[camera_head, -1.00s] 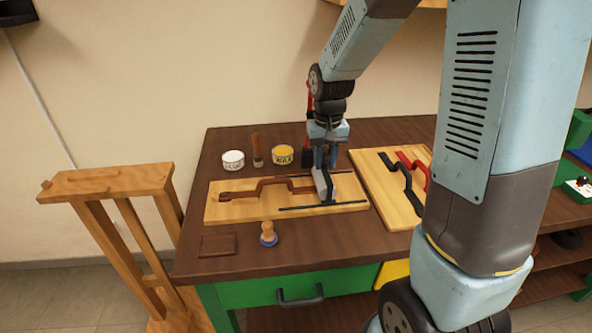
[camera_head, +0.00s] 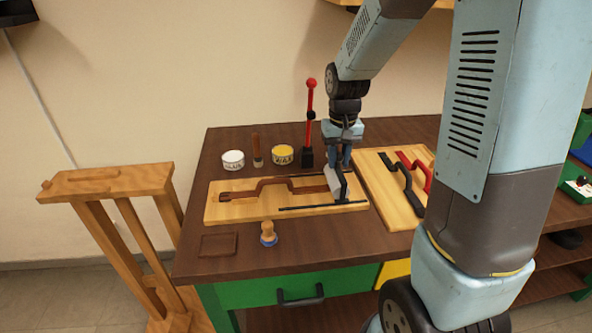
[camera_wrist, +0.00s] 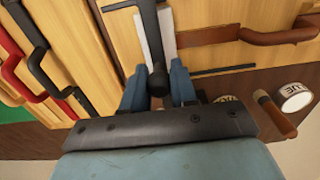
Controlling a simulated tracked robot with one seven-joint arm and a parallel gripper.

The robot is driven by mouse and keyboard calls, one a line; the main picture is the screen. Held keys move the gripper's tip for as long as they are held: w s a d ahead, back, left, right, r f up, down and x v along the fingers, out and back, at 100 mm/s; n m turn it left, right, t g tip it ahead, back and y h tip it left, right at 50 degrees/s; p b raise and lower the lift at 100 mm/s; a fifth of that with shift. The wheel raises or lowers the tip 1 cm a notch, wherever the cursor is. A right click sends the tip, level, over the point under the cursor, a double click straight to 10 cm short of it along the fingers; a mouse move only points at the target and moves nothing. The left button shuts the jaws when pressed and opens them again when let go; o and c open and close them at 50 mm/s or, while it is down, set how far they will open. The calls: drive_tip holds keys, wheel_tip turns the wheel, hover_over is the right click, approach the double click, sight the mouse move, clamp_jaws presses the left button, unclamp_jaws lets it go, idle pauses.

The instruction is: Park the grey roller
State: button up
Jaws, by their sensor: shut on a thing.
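The grey roller (camera_head: 334,180) is over the right end of the left wooden board (camera_head: 225,215), with a dark handle rising into my gripper (camera_head: 341,160). I cannot tell whether the roller touches the board. In the wrist view my blue fingers (camera_wrist: 158,88) are shut on the roller's black handle (camera_wrist: 150,40). Pale parts of the roller (camera_wrist: 168,32) show on both sides of it.
A red-knobbed lever (camera_head: 310,120), a yellow tin (camera_head: 283,155), a white tin (camera_head: 232,160) and a brush (camera_head: 257,150) stand behind. A wooden-knobbed tool (camera_head: 268,234) and dark square (camera_head: 217,245) are in front.

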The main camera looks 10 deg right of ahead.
drive_tip(key=shift+d, duration=2.05)
drive_tip(key=shift+o, duration=1.4)
drive_tip(key=shift+d, duration=0.3)
drive_tip(key=o, duration=0.5)
